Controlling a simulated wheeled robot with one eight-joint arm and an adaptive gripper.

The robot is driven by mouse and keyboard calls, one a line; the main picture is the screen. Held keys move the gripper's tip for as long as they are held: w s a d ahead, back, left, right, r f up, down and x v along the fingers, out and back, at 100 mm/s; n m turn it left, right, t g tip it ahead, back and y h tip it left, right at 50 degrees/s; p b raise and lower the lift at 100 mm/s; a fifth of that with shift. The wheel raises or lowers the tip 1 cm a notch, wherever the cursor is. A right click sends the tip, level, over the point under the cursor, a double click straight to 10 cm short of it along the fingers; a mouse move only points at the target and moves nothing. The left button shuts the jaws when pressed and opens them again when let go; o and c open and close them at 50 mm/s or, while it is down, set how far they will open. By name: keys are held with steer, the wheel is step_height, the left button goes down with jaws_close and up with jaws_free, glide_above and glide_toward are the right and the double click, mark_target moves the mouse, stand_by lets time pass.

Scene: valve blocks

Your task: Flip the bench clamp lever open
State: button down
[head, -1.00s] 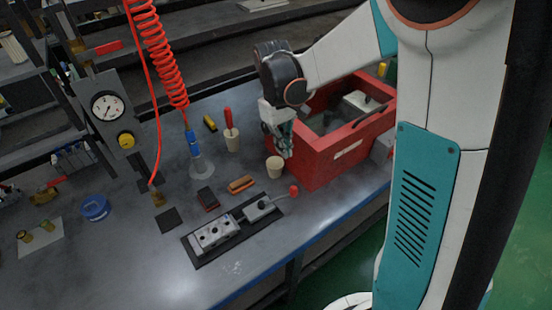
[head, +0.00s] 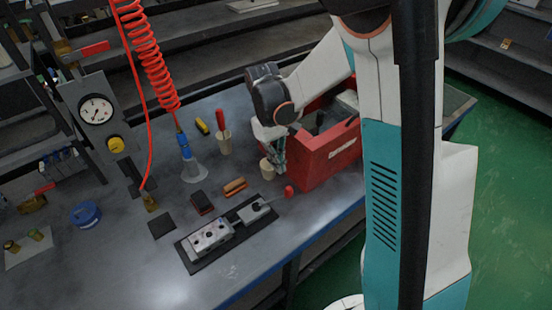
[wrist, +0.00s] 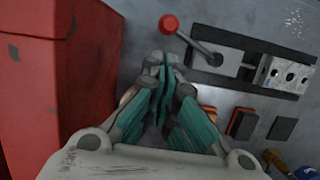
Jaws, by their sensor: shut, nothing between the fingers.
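The bench clamp (head: 252,210) sits on a dark base plate on the bench, with a holed metal block (head: 210,236) at its other end. Its lever ends in a red ball knob (head: 289,191), pointing towards the red box. In the wrist view the knob (wrist: 168,23) and its thin grey rod (wrist: 192,42) show clearly, running to the clamp body (wrist: 225,60). My gripper (head: 279,173) is shut and empty above the bench, just behind the knob. In the wrist view its fingertips (wrist: 163,58) are close to the knob, seemingly apart from it.
A red box (head: 330,155) stands close to the right of my gripper. A beige cup (head: 267,169) is right beside my fingers, partly hidden. Orange-brown and dark blocks (head: 235,187) lie behind the clamp. A red coiled hose (head: 150,60) hangs at left.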

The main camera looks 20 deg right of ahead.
steer(key=b+x, duration=0.1)
steer(key=x, duration=0.4)
steer(key=shift+s+f+b, duration=0.1)
steer(key=shift+f+b, duration=0.2)
steer(key=shift+b, duration=0.05)
steer(key=shift+s, duration=0.1)
